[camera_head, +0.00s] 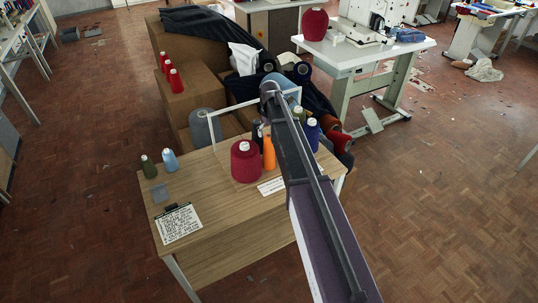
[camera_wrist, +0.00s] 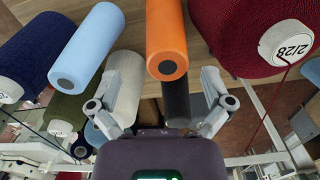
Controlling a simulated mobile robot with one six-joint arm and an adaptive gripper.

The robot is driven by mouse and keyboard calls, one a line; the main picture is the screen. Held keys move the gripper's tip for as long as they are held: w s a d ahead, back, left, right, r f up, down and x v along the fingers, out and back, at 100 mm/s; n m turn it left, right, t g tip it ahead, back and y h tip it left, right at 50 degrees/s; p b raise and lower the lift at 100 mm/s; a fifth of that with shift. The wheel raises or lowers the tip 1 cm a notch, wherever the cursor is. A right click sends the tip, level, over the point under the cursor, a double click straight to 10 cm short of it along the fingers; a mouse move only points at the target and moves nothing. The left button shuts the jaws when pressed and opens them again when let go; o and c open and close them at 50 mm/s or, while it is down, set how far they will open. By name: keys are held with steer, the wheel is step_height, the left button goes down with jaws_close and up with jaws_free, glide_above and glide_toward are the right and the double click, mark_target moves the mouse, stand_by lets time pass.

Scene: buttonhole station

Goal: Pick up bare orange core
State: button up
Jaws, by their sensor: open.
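The bare orange core (camera_head: 269,153) stands on the wooden table, beside a crimson cone. In the wrist view the orange core (camera_wrist: 166,38) shows as a plain cylinder with a dark hole in its end. My gripper (camera_wrist: 162,92) is open and empty, with a finger on either side below it. The core's near end lines up with the gap, but I cannot tell how far off it is. In the head view my gripper is hard to make out at the end of my arm.
The crimson cone (camera_wrist: 262,35) is close on the right. A pale grey cylinder (camera_wrist: 122,82), a light blue core (camera_wrist: 87,45) and a navy cone (camera_wrist: 35,50) crowd the left. A white frame (camera_head: 203,116) stands behind.

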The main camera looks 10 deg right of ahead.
mark_target(269, 143)
steer(key=shift+f, duration=0.1)
stand_by(0.3)
steer(key=f+b, duration=0.3)
steer(key=shift+s+a+f+b, duration=0.2)
steer(key=shift+a+f+b, duration=0.05)
steer(key=shift+a+b, duration=0.1)
steer(key=shift+f+b, duration=0.75)
steer(key=c, duration=1)
